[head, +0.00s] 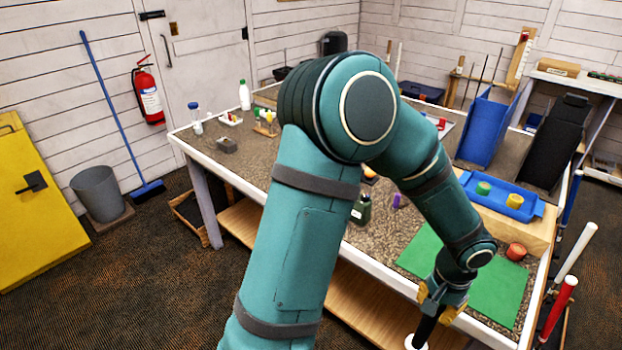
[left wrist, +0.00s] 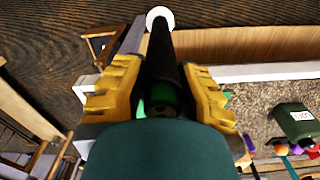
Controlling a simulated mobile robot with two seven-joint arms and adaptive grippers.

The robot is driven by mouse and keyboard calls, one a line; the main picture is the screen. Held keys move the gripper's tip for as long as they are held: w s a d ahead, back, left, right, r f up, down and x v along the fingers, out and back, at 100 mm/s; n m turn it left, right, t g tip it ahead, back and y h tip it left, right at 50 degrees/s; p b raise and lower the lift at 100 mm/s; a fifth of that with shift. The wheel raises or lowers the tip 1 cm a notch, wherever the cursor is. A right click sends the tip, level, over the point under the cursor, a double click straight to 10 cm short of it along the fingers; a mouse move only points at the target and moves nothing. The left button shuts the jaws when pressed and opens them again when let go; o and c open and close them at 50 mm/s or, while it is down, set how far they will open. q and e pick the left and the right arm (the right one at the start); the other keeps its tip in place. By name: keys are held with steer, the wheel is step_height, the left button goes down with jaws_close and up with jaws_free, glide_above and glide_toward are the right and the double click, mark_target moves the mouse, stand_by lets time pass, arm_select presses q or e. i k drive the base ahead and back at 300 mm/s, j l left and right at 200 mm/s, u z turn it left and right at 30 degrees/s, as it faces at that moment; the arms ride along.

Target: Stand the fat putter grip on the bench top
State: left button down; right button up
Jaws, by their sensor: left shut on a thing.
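My left gripper (head: 442,297) is shut on a thick black grip with a white end, which I take to be the fat putter grip (head: 424,331). The grip hangs tilted below the fingers near the front edge of the bench top (head: 390,235), its white end lowest. In the left wrist view the gripper (left wrist: 160,90) has yellow fingers on both sides of the black grip (left wrist: 163,58), whose white end points away over the floor. The fingers hide part of the grip. My right gripper is not in view.
A green mat (head: 420,258) lies on the bench near the gripper, with an orange-red round object (head: 516,251) beside it. A blue tray (head: 500,197) with small tubs stands behind. White and red rods (head: 572,250) stand at the right edge.

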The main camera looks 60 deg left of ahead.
mark_target(262, 166)
steer(key=k+j, duration=0.1)
steer(key=j, duration=0.4)
steer(key=k+j+z, duration=0.15)
steer(key=j, duration=0.4)
steer(key=k+j, duration=0.1)
steer(key=j, duration=0.4)
steer(key=k+j+z, duration=0.1)
steer(key=j, duration=0.4)
steer(key=k+j, duration=0.15)
steer(key=j, duration=0.35)
steer(key=k+j+z, duration=0.15)
steer(key=j, duration=0.35)
steer(key=k+j, duration=0.2)
steer(key=j, duration=0.3)
steer(key=k+j+z, duration=0.1)
steer(key=j, duration=0.4)
steer(key=k, duration=0.05)
